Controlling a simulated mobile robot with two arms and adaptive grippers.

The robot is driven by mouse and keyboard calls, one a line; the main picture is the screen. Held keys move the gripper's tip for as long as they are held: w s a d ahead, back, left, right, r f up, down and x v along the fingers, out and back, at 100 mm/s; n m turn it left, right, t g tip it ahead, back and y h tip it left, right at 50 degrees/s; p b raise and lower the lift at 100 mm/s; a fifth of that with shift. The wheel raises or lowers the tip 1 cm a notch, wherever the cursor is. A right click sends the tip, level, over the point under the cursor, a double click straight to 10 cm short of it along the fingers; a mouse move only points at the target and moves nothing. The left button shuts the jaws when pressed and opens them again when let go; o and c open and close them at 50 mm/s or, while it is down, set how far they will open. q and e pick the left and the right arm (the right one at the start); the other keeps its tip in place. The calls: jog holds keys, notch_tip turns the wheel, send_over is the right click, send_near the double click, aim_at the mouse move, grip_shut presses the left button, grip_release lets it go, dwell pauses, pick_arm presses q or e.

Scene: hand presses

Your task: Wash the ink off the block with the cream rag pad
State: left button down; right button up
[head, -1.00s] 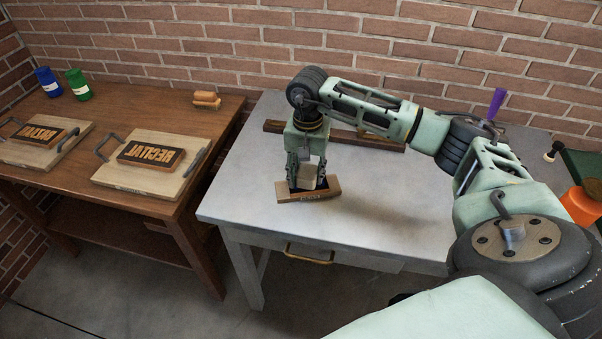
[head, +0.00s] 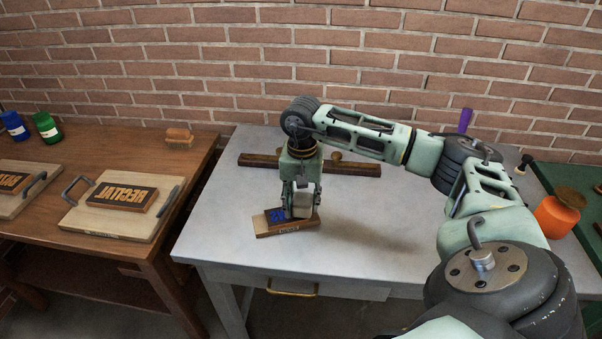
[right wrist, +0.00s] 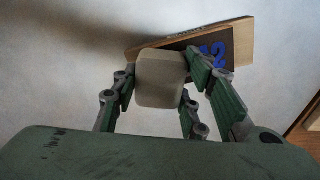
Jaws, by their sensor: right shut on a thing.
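The block (head: 266,229) lies on the grey table, a dark face on a pale wooden base. Blue ink characters show at its left part in the head view, and blue ink also shows on the block in the right wrist view (right wrist: 213,55). My right gripper (head: 301,200) is shut on the cream rag pad (right wrist: 160,78), pointing down at the block's right part. The pad also shows in the head view (head: 302,210). It hides part of the block's face; I cannot tell whether it touches it. My left gripper is not in view.
A wooden rail (head: 260,160) lies behind the block. An orange jar (head: 556,217) stands at the right. The brown table (head: 150,255) holds boards with lettered blocks (head: 124,196), plus blue (head: 15,126) and green (head: 46,127) jars. The grey table (head: 380,235) is clear right of the block.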

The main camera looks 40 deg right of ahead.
aim_at(269, 218)
jog(key=shift+w+a, duration=0.45)
jog(key=shift+a, duration=0.45)
jog(key=shift+w+a, duration=0.5)
jog(key=shift+a, duration=0.35)
jog(key=shift+w+a, duration=0.45)
jog(key=shift+a, duration=0.45)
jog(key=shift+w+a+f+b, duration=0.1)
jog(key=shift+w+a+b, duration=0.2)
jog(key=shift+a, duration=0.35)
jog(key=shift+w+a+b, duration=0.15)
jog(key=shift+w+a, duration=0.15)
jog(key=shift+a, duration=0.35)
jog(key=shift+r+p, duration=1.65)
jog(key=shift+r, duration=1.35)
jog(key=shift+r, duration=0.1)
notch_tip(269, 218, up, 3)
jog(key=shift+f+p, duration=0.1)
jog(key=shift+p, duration=0.8)
